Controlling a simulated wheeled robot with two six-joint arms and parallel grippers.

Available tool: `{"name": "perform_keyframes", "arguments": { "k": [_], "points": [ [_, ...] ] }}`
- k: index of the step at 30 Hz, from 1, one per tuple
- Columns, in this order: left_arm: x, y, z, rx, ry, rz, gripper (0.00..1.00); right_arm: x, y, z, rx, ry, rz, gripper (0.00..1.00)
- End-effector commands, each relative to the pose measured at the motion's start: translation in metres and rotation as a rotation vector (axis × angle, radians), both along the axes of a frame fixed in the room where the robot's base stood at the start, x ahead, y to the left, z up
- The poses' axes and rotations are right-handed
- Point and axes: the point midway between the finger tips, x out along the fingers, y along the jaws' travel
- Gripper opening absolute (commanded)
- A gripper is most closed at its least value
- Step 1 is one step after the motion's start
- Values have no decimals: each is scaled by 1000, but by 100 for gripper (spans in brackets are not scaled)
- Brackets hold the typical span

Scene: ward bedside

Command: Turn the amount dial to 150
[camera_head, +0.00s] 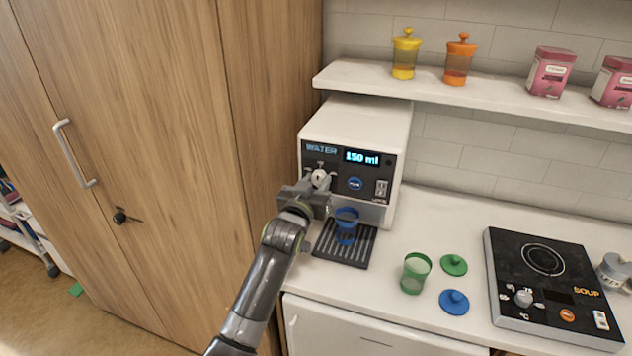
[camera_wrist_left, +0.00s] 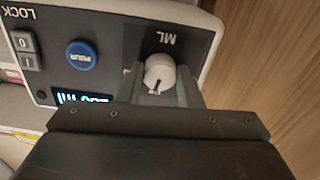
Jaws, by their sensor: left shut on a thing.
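The water dispenser (camera_head: 350,125) stands on the counter, and its display (camera_head: 361,158) reads 150 ml. Its white amount dial (camera_head: 319,177) is on the left of the front panel, partly hidden by my gripper. The dial also shows in the left wrist view (camera_wrist_left: 159,73), under the ML label, between two grey fingers. My left gripper (camera_head: 317,186) is shut on the dial. A blue cup (camera_head: 346,218) stands on the drip tray below the spout. My right gripper is not in view.
A green cup (camera_head: 415,272), a green lid (camera_head: 454,265) and a blue lid (camera_head: 454,302) are on the counter. A black hotplate (camera_head: 520,290) is at the right. A shelf (camera_head: 500,100) with jars and boxes is above. A wooden cabinet (camera_head: 180,130) is close on the left.

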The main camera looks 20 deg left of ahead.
Motion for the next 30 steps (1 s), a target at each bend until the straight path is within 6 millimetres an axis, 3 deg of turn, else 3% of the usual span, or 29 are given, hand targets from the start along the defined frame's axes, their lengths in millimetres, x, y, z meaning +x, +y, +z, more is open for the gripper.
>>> {"name": "perform_keyframes", "arguments": {
  "k": [12,27,28,30],
  "points": [
    [0,0,-1,-166,9,1,9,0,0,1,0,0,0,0],
    [0,0,-2,-182,9,1,9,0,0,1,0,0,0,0],
    [0,0,-2,-182,9,1,35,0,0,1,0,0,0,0],
    [0,0,-2,-182,9,1,44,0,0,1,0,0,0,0]
  ]
}}
